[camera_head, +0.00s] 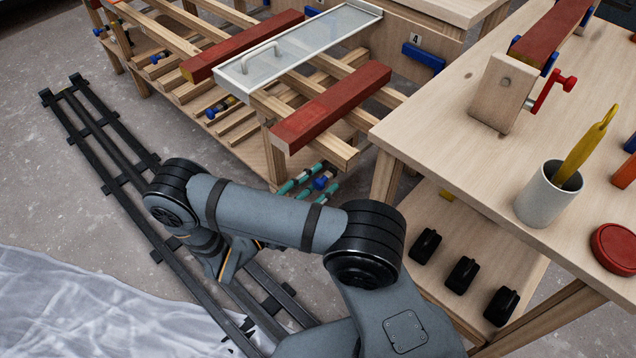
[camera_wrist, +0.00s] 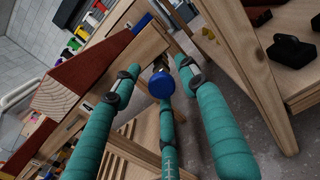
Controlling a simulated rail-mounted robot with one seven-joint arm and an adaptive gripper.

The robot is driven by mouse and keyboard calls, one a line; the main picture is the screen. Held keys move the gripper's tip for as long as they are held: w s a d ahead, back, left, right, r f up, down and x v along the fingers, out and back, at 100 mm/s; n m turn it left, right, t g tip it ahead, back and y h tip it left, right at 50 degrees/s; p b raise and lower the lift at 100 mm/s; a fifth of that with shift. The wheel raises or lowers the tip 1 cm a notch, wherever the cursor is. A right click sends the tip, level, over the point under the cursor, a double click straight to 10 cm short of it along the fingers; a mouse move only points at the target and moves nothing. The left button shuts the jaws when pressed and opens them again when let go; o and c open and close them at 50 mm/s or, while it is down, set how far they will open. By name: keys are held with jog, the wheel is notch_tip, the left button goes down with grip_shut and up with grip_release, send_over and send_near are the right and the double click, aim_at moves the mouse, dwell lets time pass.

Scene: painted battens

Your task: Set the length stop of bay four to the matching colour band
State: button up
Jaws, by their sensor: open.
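A blue round knob (camera_wrist: 160,85) on a dark fitting sits at the centre of the wrist view. It also shows in the head view (camera_head: 322,183) at the near end of the rack, below a red batten (camera_head: 332,105). My gripper (camera_wrist: 156,68) has teal-sleeved fingers with black joints. They are open and spread around the knob, with no clear contact visible. In the head view my gripper (camera_head: 308,177) is partly behind my arm. A label "4" (camera_head: 415,38) stands on the board above a blue bar (camera_head: 423,57). No colour bands are clear at this knob.
The slatted wooden rack (camera_head: 265,137) carries another red batten (camera_head: 240,47) and a glazed lid with a handle (camera_head: 300,42). Other blue knobs (camera_head: 222,107) line its front.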

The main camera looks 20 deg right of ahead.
jog(key=shift+c, duration=1)
jog(key=shift+d+r, duration=0.1)
grip_shut()
